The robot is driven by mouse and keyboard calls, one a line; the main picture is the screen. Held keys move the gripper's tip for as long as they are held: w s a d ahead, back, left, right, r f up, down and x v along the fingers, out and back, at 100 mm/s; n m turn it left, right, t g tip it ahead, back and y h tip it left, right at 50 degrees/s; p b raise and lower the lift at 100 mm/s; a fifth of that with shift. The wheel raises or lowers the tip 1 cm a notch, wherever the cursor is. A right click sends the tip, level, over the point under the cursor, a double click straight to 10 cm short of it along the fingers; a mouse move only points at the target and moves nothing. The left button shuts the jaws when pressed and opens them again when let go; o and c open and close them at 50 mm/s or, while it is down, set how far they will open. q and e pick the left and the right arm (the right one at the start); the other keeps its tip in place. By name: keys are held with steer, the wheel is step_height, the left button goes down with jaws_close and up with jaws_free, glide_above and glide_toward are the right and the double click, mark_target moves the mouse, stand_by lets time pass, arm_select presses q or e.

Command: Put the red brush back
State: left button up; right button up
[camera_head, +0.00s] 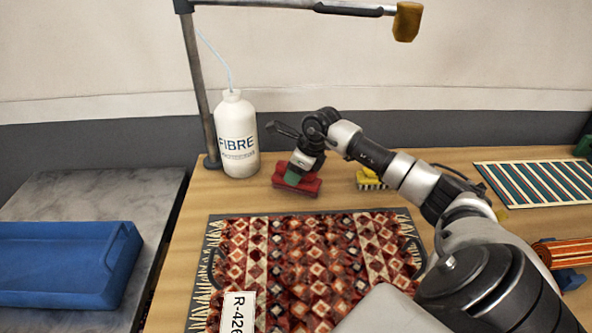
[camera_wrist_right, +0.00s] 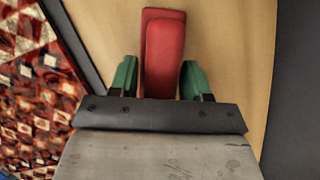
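The red brush (camera_head: 308,186) rests on the wooden table at the back, just right of the white bottle and behind the patterned rug. My right gripper (camera_head: 293,176) is lowered over it from above, with its green fingertips at the brush. In the right wrist view the red brush (camera_wrist_right: 164,45) lies between the two green fingers (camera_wrist_right: 160,80), one on each side. The fingers look apart, with narrow gaps beside the raised red block. The brush's underside is hidden. My left gripper is not in view.
A white FIBRE bottle (camera_head: 238,136) stands close to the left of the gripper. A yellow brush (camera_head: 369,180) lies to the right, near my arm. The patterned rug (camera_head: 300,260) covers the table's front. A blue tray (camera_head: 70,262) is at the left, a striped mat (camera_head: 535,183) at the right.

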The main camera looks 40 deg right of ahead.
steer(key=o, duration=0.4)
steer(key=shift+o, duration=0.2)
steer(key=shift+r, duration=0.3)
steer(key=v, duration=1.1)
steer(key=shift+s+r+b, duration=0.2)
steer(key=shift+r+b, duration=0.1)
steer(key=shift+b, duration=0.1)
